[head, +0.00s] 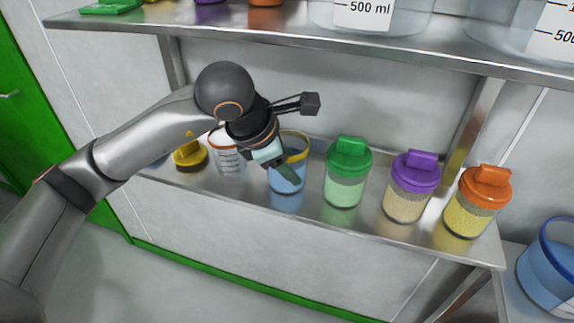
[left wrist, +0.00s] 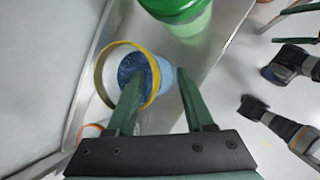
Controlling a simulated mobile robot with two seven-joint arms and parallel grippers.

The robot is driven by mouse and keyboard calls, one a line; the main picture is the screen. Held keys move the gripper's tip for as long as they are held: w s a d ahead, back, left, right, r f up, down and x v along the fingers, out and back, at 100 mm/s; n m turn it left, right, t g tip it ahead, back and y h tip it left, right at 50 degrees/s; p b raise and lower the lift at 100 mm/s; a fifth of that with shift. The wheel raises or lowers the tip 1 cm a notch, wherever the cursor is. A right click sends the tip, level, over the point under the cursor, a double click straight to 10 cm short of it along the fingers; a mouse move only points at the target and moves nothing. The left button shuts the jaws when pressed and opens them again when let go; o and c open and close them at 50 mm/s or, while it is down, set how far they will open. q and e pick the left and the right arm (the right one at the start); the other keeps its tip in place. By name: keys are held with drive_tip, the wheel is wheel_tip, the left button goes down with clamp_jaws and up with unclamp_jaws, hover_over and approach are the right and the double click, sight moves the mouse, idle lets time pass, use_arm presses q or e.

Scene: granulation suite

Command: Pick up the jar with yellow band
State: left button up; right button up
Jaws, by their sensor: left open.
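The jar with yellow band (head: 291,183) stands on the lower metal shelf, blue inside with a yellow ring at its top. It also shows in the left wrist view (left wrist: 139,69), seen from above. My left gripper (head: 286,174) is open over and in front of this jar, hiding part of it. In the left wrist view my left gripper's green fingers (left wrist: 159,90) are apart. The left finger overlaps the jar and the right finger lies to its right; contact cannot be told. Dark arm parts and green finger-like pieces show at the right edge there, too unclear to read.
Right of the jar stand a green-lidded jar (head: 346,180), a purple-lidded jar (head: 411,188) and an orange-lidded jar (head: 476,205). Left of it are a clear graduated beaker (head: 228,160) and a yellow item (head: 189,155). An upper shelf (head: 380,50) overhangs. A blue bucket (head: 548,275) stands lower right.

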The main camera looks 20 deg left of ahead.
use_arm(q)
clamp_jaws()
idle(0.4)
idle(1.0)
